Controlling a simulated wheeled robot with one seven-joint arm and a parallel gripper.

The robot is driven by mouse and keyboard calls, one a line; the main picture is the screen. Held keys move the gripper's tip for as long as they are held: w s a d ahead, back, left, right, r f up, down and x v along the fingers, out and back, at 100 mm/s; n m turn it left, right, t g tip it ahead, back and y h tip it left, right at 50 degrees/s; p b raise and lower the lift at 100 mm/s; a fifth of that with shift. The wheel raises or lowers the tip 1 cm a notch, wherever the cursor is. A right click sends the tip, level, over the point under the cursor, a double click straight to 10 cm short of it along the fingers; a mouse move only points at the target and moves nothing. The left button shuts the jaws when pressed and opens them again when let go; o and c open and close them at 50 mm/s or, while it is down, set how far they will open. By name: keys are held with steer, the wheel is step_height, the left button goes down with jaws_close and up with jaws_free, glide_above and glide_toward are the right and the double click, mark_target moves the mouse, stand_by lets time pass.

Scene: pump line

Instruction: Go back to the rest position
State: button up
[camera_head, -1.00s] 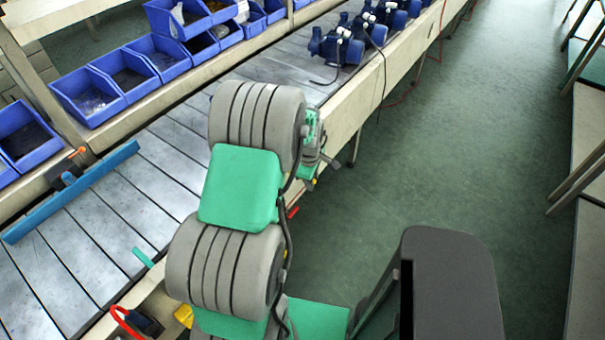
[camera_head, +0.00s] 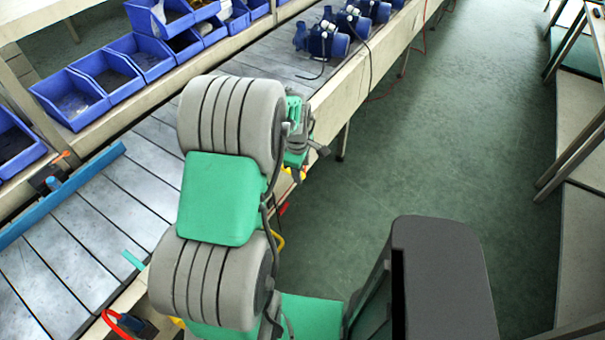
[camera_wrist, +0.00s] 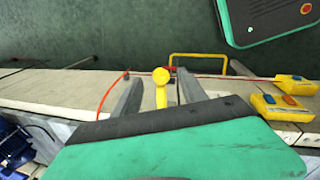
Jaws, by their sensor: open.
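My arm is folded up over the front edge of the conveyor line in the head view, with my gripper (camera_head: 307,152) partly hidden at the wrist on its far right side. In the wrist view my gripper (camera_wrist: 157,92) has its two dark fingers spread apart. A yellow round-topped piece (camera_wrist: 161,77) shows between the fingers in the picture. I cannot tell how far below them it is, and nothing is visibly held.
The conveyor (camera_head: 115,195) runs along the left, with blue bins (camera_head: 105,75) behind it and blue pumps (camera_head: 325,42) farther along. Yellow button boxes (camera_wrist: 283,107) and a red cable (camera_wrist: 215,75) lie along the bench edge. The green floor (camera_head: 440,130) to the right is clear.

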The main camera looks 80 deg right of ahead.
steer(key=r, duration=0.2)
steer(key=a+r, duration=0.1)
steer(key=r, duration=0.1)
steer(key=shift+w+r, duration=0.1)
